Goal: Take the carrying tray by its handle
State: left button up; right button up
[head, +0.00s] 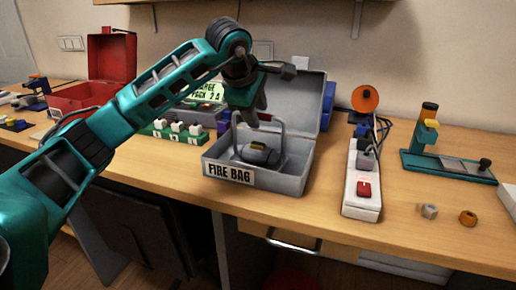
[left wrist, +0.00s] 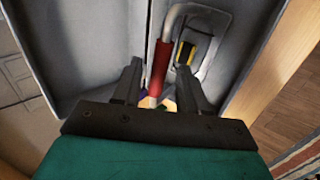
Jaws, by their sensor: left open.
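The carrying tray (head: 250,158) is a dark grey tray inside the open grey box labelled FIRE BAG (head: 289,183). A yellow and black item (head: 258,147) lies in it. Its handle (head: 284,138) is a pale arched bar rising above the box. In the left wrist view the handle has a red grip (left wrist: 159,68). My left gripper (head: 252,119) points down over the box at the top of the handle. In the left wrist view my left gripper (left wrist: 160,75) is open, with the red grip between its fingers. Contact with the fingers cannot be told. My right gripper is not in view.
The box's raised lid (head: 301,98) stands behind the handle. A power strip (head: 362,190) is to the right, then a green stand (head: 448,166). A green block with white switches (head: 177,130) and a red box (head: 82,97) are to the left.

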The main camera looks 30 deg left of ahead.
pick_arm(q)
jog(key=x, duration=0.2)
jog(key=shift+w+f, duration=0.2)
grip_shut()
dwell(1.2)
jog(key=shift+r, duration=0.15)
